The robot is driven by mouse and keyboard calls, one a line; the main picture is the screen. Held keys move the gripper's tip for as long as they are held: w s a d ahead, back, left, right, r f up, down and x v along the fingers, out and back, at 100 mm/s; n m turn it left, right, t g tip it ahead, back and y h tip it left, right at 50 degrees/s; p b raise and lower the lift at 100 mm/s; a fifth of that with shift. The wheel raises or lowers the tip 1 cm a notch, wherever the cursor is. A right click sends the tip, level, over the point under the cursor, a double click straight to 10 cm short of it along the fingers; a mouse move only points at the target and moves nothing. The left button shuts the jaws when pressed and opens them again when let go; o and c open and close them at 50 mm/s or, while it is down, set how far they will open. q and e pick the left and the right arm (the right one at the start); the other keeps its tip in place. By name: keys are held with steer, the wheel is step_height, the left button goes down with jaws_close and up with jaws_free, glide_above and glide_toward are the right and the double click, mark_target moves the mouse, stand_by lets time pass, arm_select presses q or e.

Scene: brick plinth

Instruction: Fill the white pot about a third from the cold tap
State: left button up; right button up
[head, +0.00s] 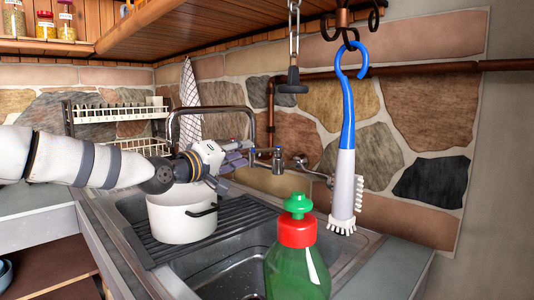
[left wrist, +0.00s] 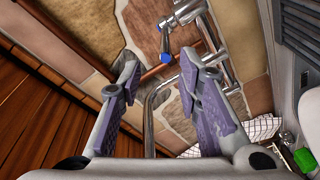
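The white pot (head: 182,222) stands upright on a black ribbed mat in the sink, below my left forearm and gripper. Its dark side handle shows; its inside is mostly hidden. The chrome tap spout (head: 210,108) arches above and behind the pot. A tap handle (head: 278,160) is right of my gripper. In the left wrist view a blue-tipped tap handle (left wrist: 165,52) lies beyond the fingertips, with the chrome spout (left wrist: 152,104) between the fingers. My left gripper (head: 246,151) is open and empty, apart from the handle. No water flow is visible. My right gripper is out of view.
A green bottle with a red collar (head: 297,262) stands at the front. A blue-handled brush (head: 345,160) hangs from a hook at right. A dish rack (head: 95,148) stands behind my arm. A chequered towel (head: 190,97) hangs at the wall. The front sink basin (head: 215,272) looks clear.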

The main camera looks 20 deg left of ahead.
mark_target(261, 150)
arm_select(q)
steer(key=w, duration=0.2)
steer(key=w+d+f+b, duration=0.1)
steer(key=w, duration=0.2)
steer(key=w+b, duration=0.1)
steer(key=w, duration=0.1)
steer(key=shift+w+d+f, duration=0.15)
steer(key=shift+w+f, duration=0.15)
steer(key=shift+w, duration=0.1)
steer(key=shift+w+d+r, duration=0.1)
steer(key=shift+w+r, duration=0.1)
steer(key=shift+w, duration=0.1)
steer(key=shift+r, duration=0.25)
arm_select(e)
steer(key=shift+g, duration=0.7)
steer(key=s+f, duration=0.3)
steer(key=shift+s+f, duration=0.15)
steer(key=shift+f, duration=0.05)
arm_select(q)
jaws_close()
